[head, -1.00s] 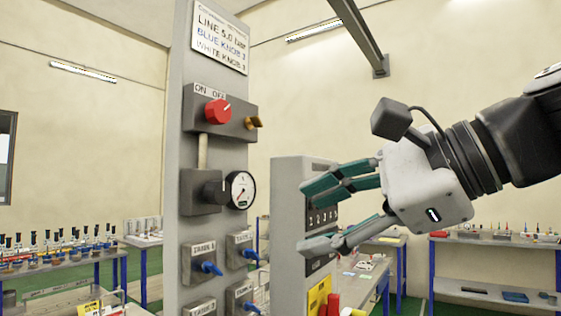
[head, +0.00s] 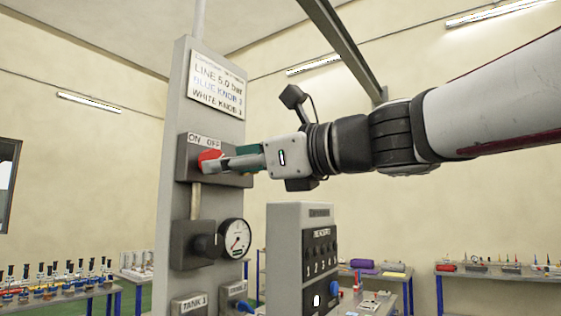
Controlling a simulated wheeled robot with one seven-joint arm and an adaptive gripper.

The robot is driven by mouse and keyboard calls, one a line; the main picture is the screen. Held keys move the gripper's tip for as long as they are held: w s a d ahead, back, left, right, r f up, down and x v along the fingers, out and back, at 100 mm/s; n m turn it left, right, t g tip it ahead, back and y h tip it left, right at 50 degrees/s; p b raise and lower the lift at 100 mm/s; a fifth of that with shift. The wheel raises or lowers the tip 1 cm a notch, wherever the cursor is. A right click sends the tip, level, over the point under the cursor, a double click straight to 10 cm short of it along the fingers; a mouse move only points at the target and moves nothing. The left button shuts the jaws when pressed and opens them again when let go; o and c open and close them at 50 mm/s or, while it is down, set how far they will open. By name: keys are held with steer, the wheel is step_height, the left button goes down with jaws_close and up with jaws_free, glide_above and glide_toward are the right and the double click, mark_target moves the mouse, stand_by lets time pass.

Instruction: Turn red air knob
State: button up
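The red air knob (head: 209,156) sits on a grey box under the ON/OFF label (head: 204,141), high on the grey panel. My gripper (head: 218,163) is at the knob, reaching in from the right. Its near finger overlaps the lower part of the knob. The far finger is mostly hidden, so I cannot tell whether the fingers touch or close on the knob. The knob's pointer mark is not clear. The brass fitting right of the knob is hidden behind my gripper. The round gauge (head: 235,239) is below.
A black knob (head: 207,246) is left of the gauge. The TANK 1 box (head: 190,303) is lower. A second grey cabinet (head: 287,265) with numbered controls stands below my arm. Tables with small items are at the back.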

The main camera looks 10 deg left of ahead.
mark_target(208, 154)
steer(key=shift+x, duration=1.75)
steer(key=c, duration=1.2)
steer(key=shift+o, duration=0.2)
steer(key=shift+n, duration=0.4)
steer(key=shift+w+r+n+b, duration=0.1)
steer(key=shift+n+b, duration=3.3)
steer(key=shift+n, duration=0.9)
steer(key=shift+w+r+n+b, duration=0.1)
steer(key=shift+n+b, duration=3.3)
steer(key=shift+n, duration=0.9)
